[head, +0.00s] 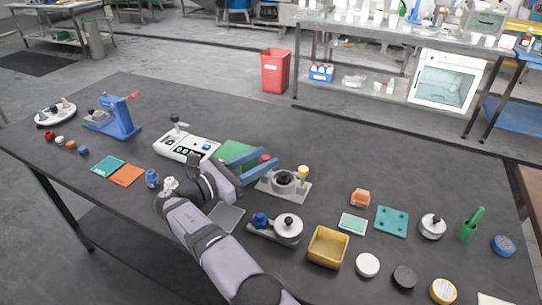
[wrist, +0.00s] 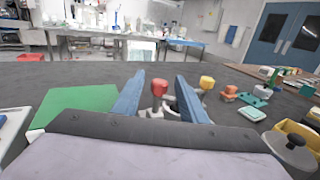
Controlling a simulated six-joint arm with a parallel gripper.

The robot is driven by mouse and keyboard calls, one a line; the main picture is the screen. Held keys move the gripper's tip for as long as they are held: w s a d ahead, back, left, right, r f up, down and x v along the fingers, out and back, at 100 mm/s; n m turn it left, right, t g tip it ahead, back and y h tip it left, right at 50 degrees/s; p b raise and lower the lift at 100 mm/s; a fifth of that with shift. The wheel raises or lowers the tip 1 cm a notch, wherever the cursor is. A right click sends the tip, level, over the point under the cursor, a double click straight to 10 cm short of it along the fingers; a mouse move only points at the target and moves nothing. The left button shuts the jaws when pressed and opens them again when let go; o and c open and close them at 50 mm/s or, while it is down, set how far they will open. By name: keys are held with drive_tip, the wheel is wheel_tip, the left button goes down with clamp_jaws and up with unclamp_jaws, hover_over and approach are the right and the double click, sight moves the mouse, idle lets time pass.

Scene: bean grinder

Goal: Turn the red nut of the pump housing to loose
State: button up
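The pump housing (head: 285,184) is a grey round body on a flat plate, right of my gripper in the head view. The red nut (head: 265,157) shows at its far left side, by my fingertips. A yellow knob (head: 303,171) stands at its far right corner. My gripper (head: 268,153) is open, with two blue fingers pointing right. In the wrist view, the red nut (wrist: 160,87) appears between the fingers (wrist: 159,80), with a visible gap on each side. The yellow knob (wrist: 207,82) is outside the right finger. The lower housing is partly hidden by the fingers.
A part with a blue knob and round lid (head: 288,228) and a yellow bin (head: 328,248) stand nearer. The table behind the housing is clear.

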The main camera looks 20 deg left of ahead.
drive_tip(key=shift+v, duration=0.9)
drive_tip(key=shift+s+a+r, duration=0.1)
drive_tip(key=shift+r, duration=0.2)
wheel_tip(320, 180, up, 12)
drive_tip(key=s, duration=0.2)
drive_tip(key=f+n+y, duration=0.2)
drive_tip(key=f, duration=0.2)
drive_tip(key=s+d+f+n+t+y, duration=0.1)
drive_tip(key=f+n+y, duration=0.1)
drive_tip(key=f, duration=0.2)
drive_tip(key=s+d+f+n+t+y, duration=0.1)
drive_tip(key=f+n+y, duration=0.1)
drive_tip(key=f, duration=0.2)
drive_tip(key=shift+d+f+n+p, duration=0.1)
drive_tip(key=shift+d+n+p, duration=0.1)
drive_tip(key=shift+n+p, duration=0.15)
drive_tip(key=shift+a+f+m+y, duration=0.4)
drive_tip(key=shift+a+m+y, duration=0.15)
drive_tip(key=shift+m, duration=0.3)
